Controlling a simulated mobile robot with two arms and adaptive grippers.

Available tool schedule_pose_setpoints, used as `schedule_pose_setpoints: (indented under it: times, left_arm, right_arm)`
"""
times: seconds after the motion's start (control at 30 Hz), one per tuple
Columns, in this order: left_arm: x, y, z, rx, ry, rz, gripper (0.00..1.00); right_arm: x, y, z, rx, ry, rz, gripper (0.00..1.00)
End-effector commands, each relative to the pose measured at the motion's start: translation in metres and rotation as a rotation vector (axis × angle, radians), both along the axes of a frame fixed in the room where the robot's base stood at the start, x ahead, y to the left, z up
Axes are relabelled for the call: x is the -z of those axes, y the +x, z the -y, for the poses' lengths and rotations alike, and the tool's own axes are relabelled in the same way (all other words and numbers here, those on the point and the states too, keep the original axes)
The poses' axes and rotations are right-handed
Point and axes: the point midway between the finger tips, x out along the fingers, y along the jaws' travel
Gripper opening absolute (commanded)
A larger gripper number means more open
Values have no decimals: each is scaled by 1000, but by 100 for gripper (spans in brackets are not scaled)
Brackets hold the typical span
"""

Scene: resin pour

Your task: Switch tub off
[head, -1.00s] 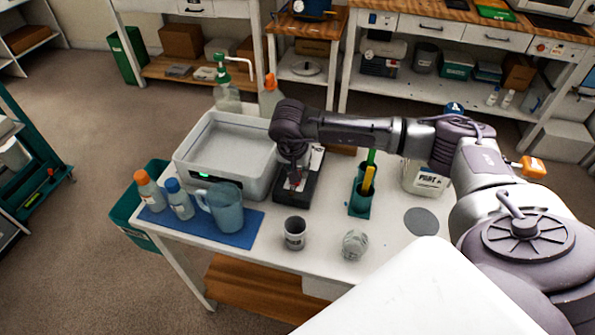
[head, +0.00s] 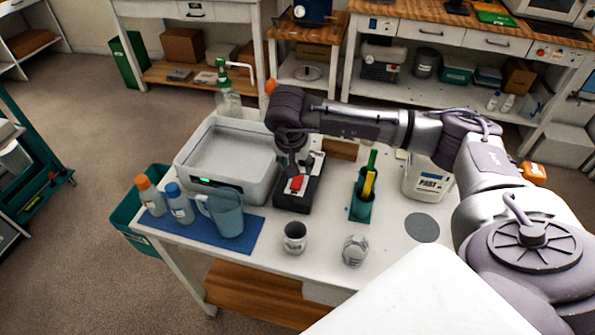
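The white tub (head: 262,180) stands on the white table, with a small lit green strip (head: 231,188) on its front. A black switch box (head: 291,201) with a red switch (head: 298,182) sits against the tub's right side. My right gripper (head: 292,160) hangs above the back of the box, just behind the red switch, pointing down. It hides part of the box, and its fingers are too dark and small to read. A gap seems to lie between it and the red switch. My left gripper is out of view.
A blue mat (head: 250,236) holds two capped bottles (head: 180,203) and a blue jug (head: 226,213). A cup (head: 294,238), a clear glass item (head: 355,251), a green holder (head: 360,207) and a white container (head: 424,181) stand nearby. A pump bottle (head: 228,102) stands behind the tub.

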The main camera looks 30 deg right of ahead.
Motion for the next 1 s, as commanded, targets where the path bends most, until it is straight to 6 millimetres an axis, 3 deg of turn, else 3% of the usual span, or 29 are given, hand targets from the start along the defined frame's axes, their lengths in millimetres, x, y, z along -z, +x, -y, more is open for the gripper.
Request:
schedule_pose_setpoints:
  times: [0.2, 0.4, 1.0]
  left_arm:
    - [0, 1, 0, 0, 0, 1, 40]
    - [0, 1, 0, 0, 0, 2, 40]
    - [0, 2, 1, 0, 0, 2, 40]
  right_arm:
    - [-43, -8, -9, 0, 0, 4, 52]
    - [-62, -12, -14, 1, 0, 2, 52]
    - [-65, -13, -14, 1, 0, 0, 52]
